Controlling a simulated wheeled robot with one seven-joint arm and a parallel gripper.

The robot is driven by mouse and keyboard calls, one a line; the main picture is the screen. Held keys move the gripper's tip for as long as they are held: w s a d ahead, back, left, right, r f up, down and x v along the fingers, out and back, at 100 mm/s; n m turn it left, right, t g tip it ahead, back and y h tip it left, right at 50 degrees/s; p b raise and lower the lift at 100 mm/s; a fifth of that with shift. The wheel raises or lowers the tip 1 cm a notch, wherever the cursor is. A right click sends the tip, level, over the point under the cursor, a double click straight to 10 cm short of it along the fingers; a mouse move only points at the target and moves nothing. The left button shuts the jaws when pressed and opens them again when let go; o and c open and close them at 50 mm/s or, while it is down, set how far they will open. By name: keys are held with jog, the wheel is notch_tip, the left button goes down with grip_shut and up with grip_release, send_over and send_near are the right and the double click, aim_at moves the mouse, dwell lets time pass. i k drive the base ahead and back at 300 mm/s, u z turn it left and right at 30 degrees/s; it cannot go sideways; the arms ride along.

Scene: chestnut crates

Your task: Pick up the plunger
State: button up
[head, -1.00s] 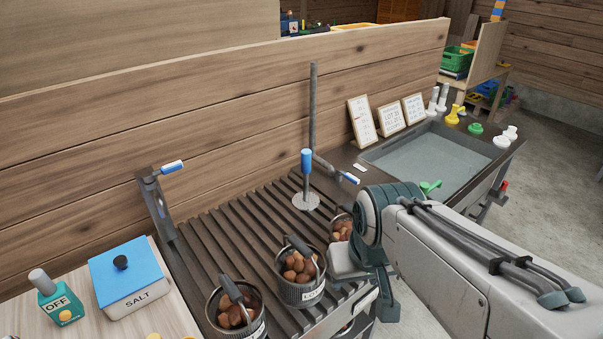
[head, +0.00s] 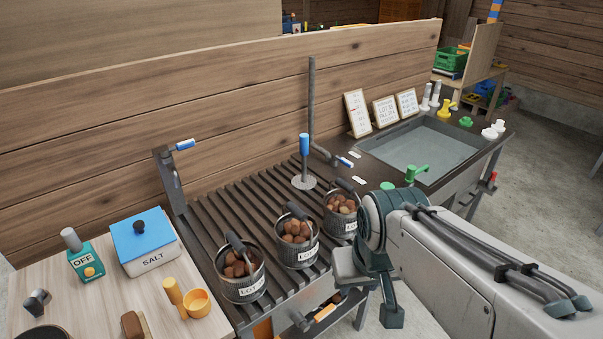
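What I take to be the plunger (head: 304,165) stands upright on the slatted rack (head: 235,205) in the head view. It has a blue handle, a thin rod and a pale round disc at its foot. My gripper end (head: 372,295) is at the lower middle right, in front of the rack's near edge and apart from the plunger. My arm hides part of it, and I cannot make out whether its fingers are open or shut.
Three labelled metal pots of brown chestnuts (head: 241,280) stand along the rack's front. A standpipe with a blue-handled tap (head: 342,161) rises right of the plunger. A second tap (head: 185,145) is at left. A sink (head: 425,150) lies right; a wooden wall stands behind.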

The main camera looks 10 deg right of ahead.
aim_at(303, 182)
jog(key=k, duration=0.75)
jog(key=z, duration=0.8)
jog(key=i, duration=1.35)
jog(key=u, duration=0.5)
jog(key=i, duration=0.7)
jog(key=u, duration=0.05)
